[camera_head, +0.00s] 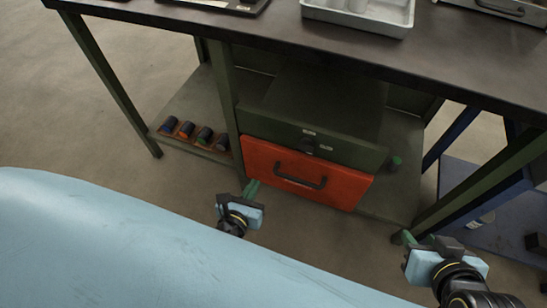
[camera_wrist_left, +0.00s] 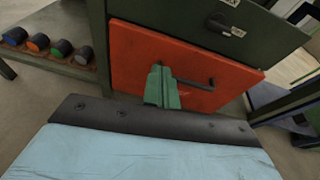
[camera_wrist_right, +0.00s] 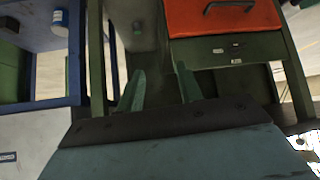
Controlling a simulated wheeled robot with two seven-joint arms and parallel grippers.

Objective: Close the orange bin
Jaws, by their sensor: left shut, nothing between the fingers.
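The orange bin (camera_head: 268,161) is the lower drawer under the dark workbench, with a black handle (camera_head: 322,183) on its front. Its front seems to stand slightly out from the green drawer (camera_head: 345,151) above; I cannot tell how far. It also shows in the left wrist view (camera_wrist_left: 140,55) and at the top of the right wrist view (camera_wrist_right: 222,20). My left gripper (camera_head: 251,186) is shut and empty, its green fingertips in front of the bin's left part, left of the handle; contact is unclear. My right gripper (camera_wrist_right: 160,82) is open and empty, low and right of the bin.
Several dark rolls with coloured ends (camera_head: 186,130) lie on the lower shelf at left. A green bench leg (camera_head: 465,190) and a blue frame (camera_head: 452,140) stand near my right gripper.

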